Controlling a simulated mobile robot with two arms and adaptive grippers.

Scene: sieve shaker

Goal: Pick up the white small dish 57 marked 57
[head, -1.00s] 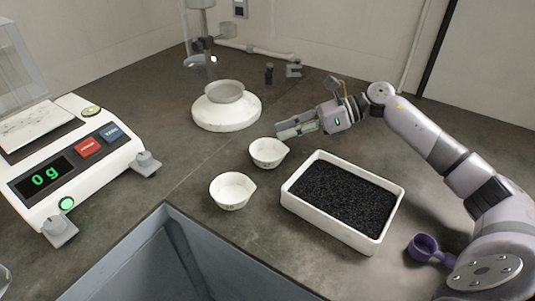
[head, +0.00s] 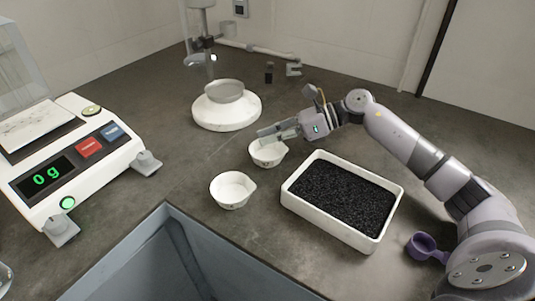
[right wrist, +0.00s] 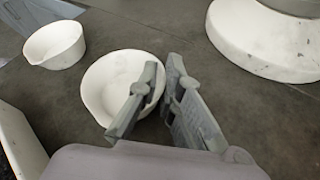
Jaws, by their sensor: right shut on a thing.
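Two white small dishes with pouring lips stand on the dark bench. The farther dish (head: 268,153) is below my right gripper (head: 267,135); the nearer dish (head: 232,190) stands apart from it, to the front left. Their number marks are too small to read. In the right wrist view, my right gripper (right wrist: 162,72) is shut on the rim of the farther dish (right wrist: 108,80), with one finger over its inside and one outside. That dish appears upright and still on the bench. The other dish (right wrist: 55,45) is at the upper left there. My left gripper is out of view.
A white tray of black grains (head: 343,202) stands just right of the dishes. A purple scoop (head: 424,246) lies near my right arm. A scale (head: 78,165) reading 0 g is at left. A round white stand base (head: 226,113) is behind the dishes.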

